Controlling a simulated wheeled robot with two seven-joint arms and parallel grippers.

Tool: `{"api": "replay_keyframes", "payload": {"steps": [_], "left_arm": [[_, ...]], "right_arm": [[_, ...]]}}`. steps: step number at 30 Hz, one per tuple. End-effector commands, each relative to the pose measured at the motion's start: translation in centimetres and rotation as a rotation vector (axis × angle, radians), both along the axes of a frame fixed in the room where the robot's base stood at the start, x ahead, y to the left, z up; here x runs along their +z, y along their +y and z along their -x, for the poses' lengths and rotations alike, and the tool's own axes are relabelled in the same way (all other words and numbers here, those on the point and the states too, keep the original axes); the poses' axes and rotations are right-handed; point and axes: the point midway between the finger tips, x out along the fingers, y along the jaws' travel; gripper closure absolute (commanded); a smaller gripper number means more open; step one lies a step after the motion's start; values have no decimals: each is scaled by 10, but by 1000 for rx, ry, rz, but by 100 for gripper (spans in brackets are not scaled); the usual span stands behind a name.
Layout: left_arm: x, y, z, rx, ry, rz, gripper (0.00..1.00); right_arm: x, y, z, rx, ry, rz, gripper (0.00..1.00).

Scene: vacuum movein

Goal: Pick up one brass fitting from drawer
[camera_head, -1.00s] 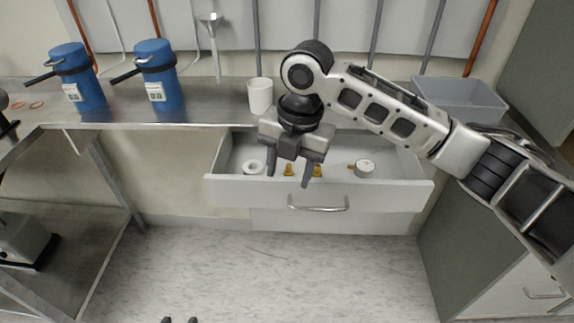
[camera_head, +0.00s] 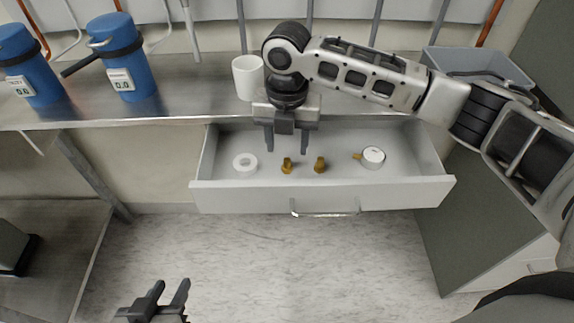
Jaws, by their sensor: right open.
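The open drawer (camera_head: 410,185) below the bench holds two small brass fittings near its middle. One brass fitting (camera_head: 287,166) is left of the other brass fitting (camera_head: 320,165). My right gripper (camera_head: 287,151) is open and empty, with its fingers pointing down over the drawer, above and behind the left fitting. It does not appear to touch either fitting. My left gripper (camera_head: 168,292) is low at the bottom edge of the view, over the floor, with its two fingers apart and nothing seen between them.
In the drawer, a white tape ring (camera_head: 245,164) lies at left and a round gauge (camera_head: 373,157) with a brass stem at right. On the bench stand a white cup (camera_head: 248,78), two blue vessels (camera_head: 122,57) and a grey bin (camera_head: 478,66). The drawer handle (camera_head: 325,211) sticks out in front.

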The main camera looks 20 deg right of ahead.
Motion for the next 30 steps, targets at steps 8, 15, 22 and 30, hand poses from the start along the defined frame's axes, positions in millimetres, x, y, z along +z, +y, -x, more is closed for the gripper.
{"api": "replay_keyframes", "payload": {"steps": [8,15,22,30], "left_arm": [[1,-1,-1,1,-6,5,64],[1,-1,-3,2,-10,8,64],[4,-1,-5,2,-18,10,64],[4,-1,-6,3,-20,10,64]], "right_arm": [[-24,0,0,-1,2,0,51],[-57,-1,-1,2,1,0,51],[-61,-1,-2,2,-1,0,51],[-60,-1,-2,2,-1,0,100]]}}
